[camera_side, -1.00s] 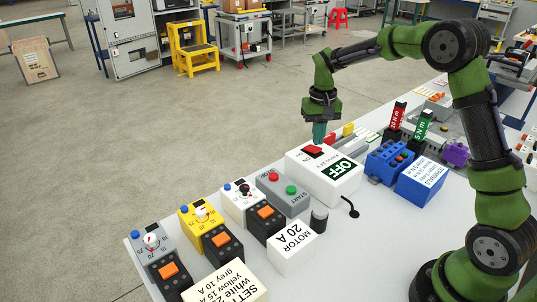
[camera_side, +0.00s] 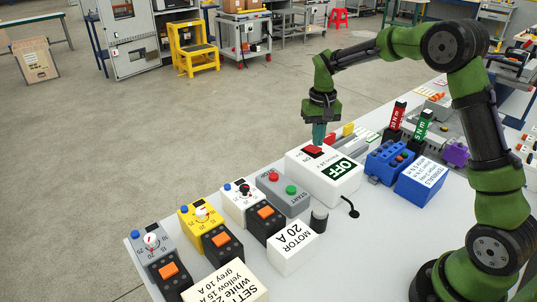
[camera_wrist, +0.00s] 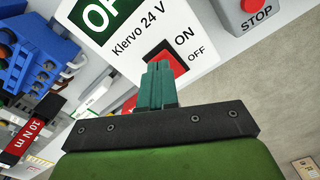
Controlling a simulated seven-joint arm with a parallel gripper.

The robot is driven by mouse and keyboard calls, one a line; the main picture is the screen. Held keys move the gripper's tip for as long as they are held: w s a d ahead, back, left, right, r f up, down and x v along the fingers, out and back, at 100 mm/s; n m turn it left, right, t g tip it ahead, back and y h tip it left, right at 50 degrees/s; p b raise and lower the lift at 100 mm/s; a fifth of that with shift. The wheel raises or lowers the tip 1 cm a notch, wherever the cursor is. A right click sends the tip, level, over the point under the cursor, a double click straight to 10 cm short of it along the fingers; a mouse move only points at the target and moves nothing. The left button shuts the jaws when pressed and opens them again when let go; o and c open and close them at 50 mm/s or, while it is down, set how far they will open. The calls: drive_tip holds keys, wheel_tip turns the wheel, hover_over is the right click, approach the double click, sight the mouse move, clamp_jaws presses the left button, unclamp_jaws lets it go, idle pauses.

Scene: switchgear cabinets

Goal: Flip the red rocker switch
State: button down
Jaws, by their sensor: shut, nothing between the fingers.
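The red rocker switch (camera_side: 312,151) sits on top of a white box (camera_side: 337,188) with a green "OFF" sign. In the wrist view the red rocker (camera_wrist: 165,58) lies beside the printed words "ON" and "OFF", partly hidden behind my fingers. My gripper (camera_side: 318,143) points down just at the switch, its teal fingers closed together with nothing between them. In the wrist view the fingertips (camera_wrist: 158,66) overlap the rocker; I cannot tell whether they touch it.
A grey box with red and green buttons (camera_side: 283,190) stands left of the white box. A blue terminal block (camera_side: 389,161) and red and green torque tools (camera_side: 397,116) stand to the right. A white "MOTOR 20 A" block (camera_side: 292,248) stands in front.

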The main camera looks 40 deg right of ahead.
sight(317, 149)
drive_tip(key=shift+f, duration=0.95)
idle(0.3)
drive_tip(key=shift+r, duration=3.55)
drive_tip(key=s+a+r+t, duration=0.2)
drive_tip(key=s+a, duration=0.2)
drive_tip(key=s, duration=0.3)
drive_tip(key=s+a+r+n+t+y, duration=0.1)
drive_tip(key=s+a+r+t, duration=0.1)
drive_tip(key=s, duration=0.6)
drive_tip(key=s+a+r+n+t+y, duration=0.1)
drive_tip(key=s+a+r+t, duration=0.2)
drive_tip(key=s+a, duration=0.2)
drive_tip(key=s, duration=0.3)
drive_tip(key=shift+a+r, duration=0.3)
drive_tip(key=shift+a, duration=0.1)
